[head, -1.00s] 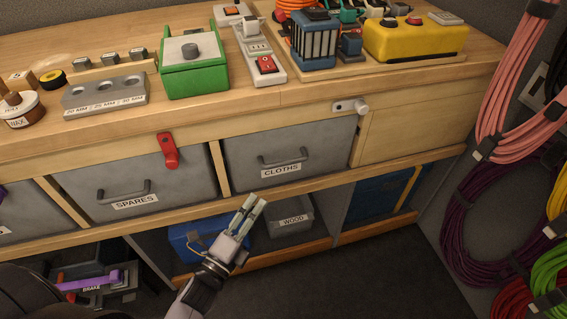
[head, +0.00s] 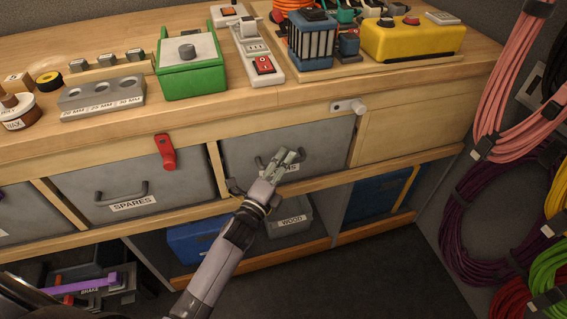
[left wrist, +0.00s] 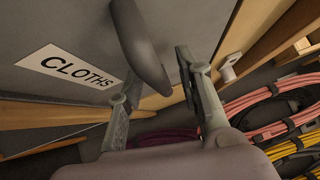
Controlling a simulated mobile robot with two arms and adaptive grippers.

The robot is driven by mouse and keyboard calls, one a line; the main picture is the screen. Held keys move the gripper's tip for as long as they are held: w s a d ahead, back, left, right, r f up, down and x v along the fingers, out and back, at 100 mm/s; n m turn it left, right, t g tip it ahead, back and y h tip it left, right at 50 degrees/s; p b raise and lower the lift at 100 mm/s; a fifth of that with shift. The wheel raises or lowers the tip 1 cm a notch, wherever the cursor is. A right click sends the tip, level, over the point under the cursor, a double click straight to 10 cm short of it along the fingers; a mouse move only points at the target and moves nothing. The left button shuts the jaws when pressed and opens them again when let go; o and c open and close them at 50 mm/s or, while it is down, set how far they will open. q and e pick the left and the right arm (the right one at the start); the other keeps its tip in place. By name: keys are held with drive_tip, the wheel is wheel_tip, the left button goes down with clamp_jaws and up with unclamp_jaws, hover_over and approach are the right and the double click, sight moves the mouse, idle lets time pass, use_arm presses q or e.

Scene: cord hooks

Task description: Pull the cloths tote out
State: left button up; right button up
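The cloths tote (head: 330,145) is a grey bin front in the middle shelf row, seated in its bay. Its dark bar handle is mostly hidden behind my left gripper (head: 290,156) in the head view. In the left wrist view, the tote's front (left wrist: 60,25) shows a white CLOTHS label (left wrist: 68,66), and the handle (left wrist: 140,45) is close ahead, around the gap between the fingers. The left gripper (left wrist: 157,70) is open, with the fingers apart and not closed on the handle. My right gripper is not in view.
A pale knob latch (head: 349,107) sits sideways on the rail above the tote. A red latch (head: 165,152) hangs over the spares tote (head: 90,185). Cord coils (head: 490,215) hang at the right. The floor in front is clear.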

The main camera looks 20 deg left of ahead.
use_arm(q)
clamp_jaws()
idle(0.4)
idle(0.4)
